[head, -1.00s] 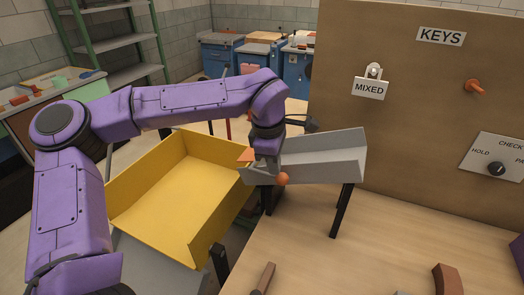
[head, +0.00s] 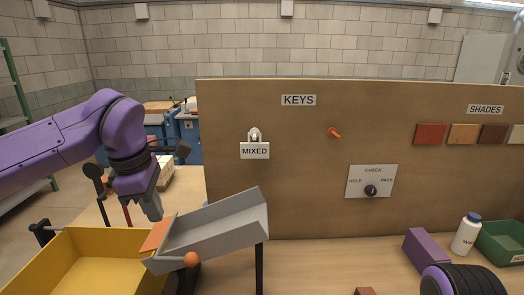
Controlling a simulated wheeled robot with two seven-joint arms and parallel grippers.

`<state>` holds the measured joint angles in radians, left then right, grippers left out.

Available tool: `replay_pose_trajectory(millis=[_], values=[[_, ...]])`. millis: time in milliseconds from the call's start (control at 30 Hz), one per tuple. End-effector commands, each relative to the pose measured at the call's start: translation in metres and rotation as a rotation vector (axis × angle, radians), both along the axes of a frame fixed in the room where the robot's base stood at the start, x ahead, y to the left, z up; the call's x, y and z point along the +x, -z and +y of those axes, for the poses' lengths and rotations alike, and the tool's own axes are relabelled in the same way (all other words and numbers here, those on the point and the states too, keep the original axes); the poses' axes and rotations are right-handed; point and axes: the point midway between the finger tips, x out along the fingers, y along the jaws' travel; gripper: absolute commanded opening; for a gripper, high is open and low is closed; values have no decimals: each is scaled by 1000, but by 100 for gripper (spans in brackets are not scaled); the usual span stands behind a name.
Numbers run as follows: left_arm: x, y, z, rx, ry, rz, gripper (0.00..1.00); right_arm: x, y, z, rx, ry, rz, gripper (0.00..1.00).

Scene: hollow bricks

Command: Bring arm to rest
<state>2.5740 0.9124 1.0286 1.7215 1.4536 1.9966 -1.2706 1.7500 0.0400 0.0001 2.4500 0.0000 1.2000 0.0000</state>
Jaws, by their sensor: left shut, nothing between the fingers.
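My left arm (head: 40,150) comes in from the left. Its gripper (head: 152,212) points down, shut and empty, just above the left end of a tilted grey chute (head: 220,236). An orange flap (head: 158,234) is at that end of the chute, with a round orange knob (head: 191,259) at its lower edge. From this angle I cannot tell whether the fingertips touch the chute or flap. My right gripper is not in view.
A yellow bin (head: 85,245) stands below left of the chute. A brown board (head: 300,190) with labels and a dial (head: 371,190) rises behind. A purple block (head: 426,250), a white bottle (head: 466,234) and a green bin (head: 500,243) are at right.

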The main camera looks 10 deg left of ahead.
Motion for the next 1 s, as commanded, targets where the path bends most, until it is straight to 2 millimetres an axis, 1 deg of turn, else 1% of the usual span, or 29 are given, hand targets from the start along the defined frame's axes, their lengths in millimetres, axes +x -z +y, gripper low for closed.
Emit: replay_pose_trajectory(millis=[67, 167, 467, 500, 600, 700, 767, 1000], values=[[1, 6, 0, 0, 1, 3, 0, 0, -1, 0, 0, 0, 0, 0], [3, 22, -1, 1, 2, 4, 0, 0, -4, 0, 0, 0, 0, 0], [14, 91, -6, -1, 2, 7, 0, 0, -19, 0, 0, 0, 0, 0], [15, 108, -8, 0, -1, 3, 0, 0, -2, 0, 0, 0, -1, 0], [17, 125, -12, -1, -8, -1, 0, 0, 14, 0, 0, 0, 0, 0], [18, 130, -14, -1, -14, -1, 0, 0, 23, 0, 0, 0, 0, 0], [18, 132, -15, -1, -16, -1, 0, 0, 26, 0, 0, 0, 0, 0], [19, 130, -16, -1, -18, -1, 0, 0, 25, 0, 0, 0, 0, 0]])
